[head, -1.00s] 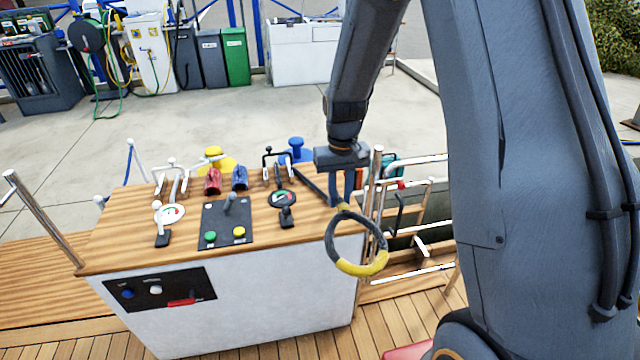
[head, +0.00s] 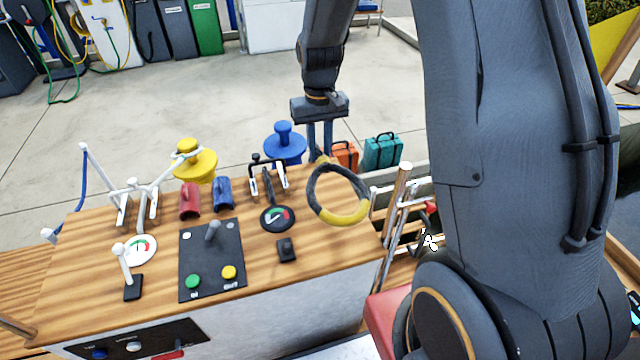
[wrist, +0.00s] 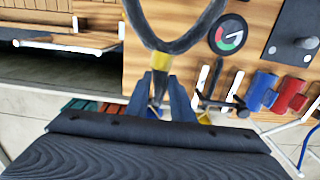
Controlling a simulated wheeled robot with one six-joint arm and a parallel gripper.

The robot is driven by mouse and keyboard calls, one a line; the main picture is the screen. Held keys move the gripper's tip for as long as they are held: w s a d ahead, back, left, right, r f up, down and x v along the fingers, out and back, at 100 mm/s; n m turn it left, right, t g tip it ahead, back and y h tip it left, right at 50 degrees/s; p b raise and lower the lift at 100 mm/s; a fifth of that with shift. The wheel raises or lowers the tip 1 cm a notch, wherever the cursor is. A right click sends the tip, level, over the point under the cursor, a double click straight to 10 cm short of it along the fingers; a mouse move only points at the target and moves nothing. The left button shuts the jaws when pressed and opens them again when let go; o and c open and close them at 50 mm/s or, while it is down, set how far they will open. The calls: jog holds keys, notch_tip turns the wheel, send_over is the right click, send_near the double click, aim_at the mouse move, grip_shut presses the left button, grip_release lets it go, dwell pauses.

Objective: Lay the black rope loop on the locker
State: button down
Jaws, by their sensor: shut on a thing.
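The black rope loop (head: 312,190) is a dark ring with a yellow section along its lower side. It hangs tilted from my gripper (head: 320,157), which is shut on its upper edge. In the head view it appears over the right end of the wood-topped console, and its height above the wood is hard to tell. In the wrist view the loop (wrist: 178,44) extends from between the fingertips (wrist: 160,82) and is cut off by the top edge. No locker is clearly identifiable; the wood-topped console (head: 330,250) is the nearest large surface.
The console top carries a black button panel (head: 212,255), dials, levers and red and blue handles (head: 223,194). A blue winch-like part (head: 285,145) stands behind. White rails and a ladder (head: 398,200) are at right. A red pad (head: 385,320) lies beside my arm.

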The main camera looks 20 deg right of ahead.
aim_at(319, 185)
notch_tip(319, 185, down, 10)
jog(key=shift+r, duration=0.1)
jog(key=c, duration=1.5)
grip_release()
jog(key=shift+c, duration=0.2)
jog(key=shift+r, duration=0.1)
notch_tip(319, 185, up, 12)
jog(key=shift+w+f, duration=0.1)
